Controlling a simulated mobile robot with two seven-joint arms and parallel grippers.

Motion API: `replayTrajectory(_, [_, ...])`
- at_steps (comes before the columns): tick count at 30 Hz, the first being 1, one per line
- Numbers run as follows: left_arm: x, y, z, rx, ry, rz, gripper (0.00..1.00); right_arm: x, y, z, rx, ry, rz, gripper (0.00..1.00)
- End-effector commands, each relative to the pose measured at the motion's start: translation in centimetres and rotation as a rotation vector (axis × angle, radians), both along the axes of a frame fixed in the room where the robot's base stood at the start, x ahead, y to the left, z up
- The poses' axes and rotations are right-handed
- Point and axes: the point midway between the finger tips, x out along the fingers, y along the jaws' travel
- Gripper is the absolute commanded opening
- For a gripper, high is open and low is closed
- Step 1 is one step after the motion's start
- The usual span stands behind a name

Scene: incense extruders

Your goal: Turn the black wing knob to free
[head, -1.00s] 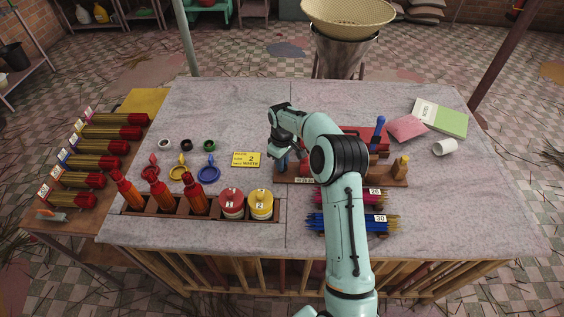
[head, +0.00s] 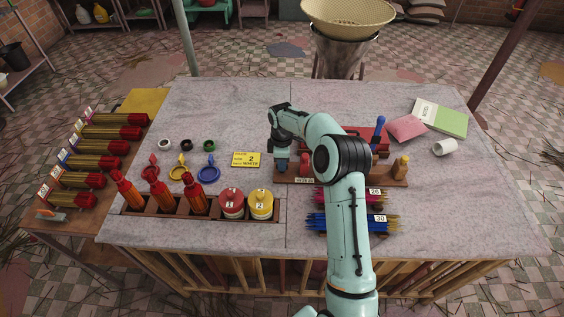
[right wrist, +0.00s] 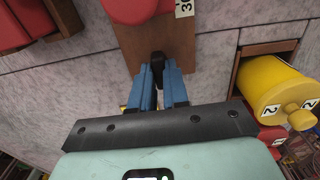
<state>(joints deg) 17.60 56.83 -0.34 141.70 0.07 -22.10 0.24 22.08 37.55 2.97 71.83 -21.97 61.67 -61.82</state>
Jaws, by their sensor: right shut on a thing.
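The black wing knob (right wrist: 157,62) shows in the right wrist view as a small dark piece between the blue fingertips. It sits at the end of the brown wooden board (right wrist: 185,50) of the red extruder. My right gripper (right wrist: 159,82) is shut on the knob, with a finger on each side of it. In the head view my right gripper (head: 282,166) is at the left end of the board (head: 397,179) and hides the knob. The red extruder body (head: 368,137) is partly behind my arm. My left gripper is not in view.
A yellow card (head: 246,160) lies close to the gripper. Blue sticks (head: 322,221) lie in front.

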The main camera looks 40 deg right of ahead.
Motion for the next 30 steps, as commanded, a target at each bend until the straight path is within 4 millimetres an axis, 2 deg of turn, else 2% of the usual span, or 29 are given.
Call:
replayTrajectory(13, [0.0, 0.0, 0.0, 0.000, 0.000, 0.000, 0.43, 0.1, 0.0, 0.2, -0.001, -0.006, 0.011, 0.00])
replayTrajectory(14, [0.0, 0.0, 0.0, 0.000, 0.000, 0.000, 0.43, 0.1, 0.0, 0.2, -0.001, -0.006, 0.011, 0.21])
replayTrajectory(15, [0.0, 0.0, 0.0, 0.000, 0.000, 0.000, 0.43, 0.1, 0.0, 0.2, -0.001, -0.006, 0.011, 0.34])
replayTrajectory(16, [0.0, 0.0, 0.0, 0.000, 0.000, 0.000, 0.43, 0.1, 0.0, 0.2, 0.000, -0.005, 0.011, 0.40])
replayTrajectory(25, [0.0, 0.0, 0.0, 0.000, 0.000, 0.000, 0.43, 0.1, 0.0, 0.2, 0.000, -0.002, 0.009, 0.40])
replayTrajectory(30, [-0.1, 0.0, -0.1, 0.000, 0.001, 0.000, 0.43, 0.1, 0.0, 1.8, -0.002, -0.006, 0.009, 0.40])
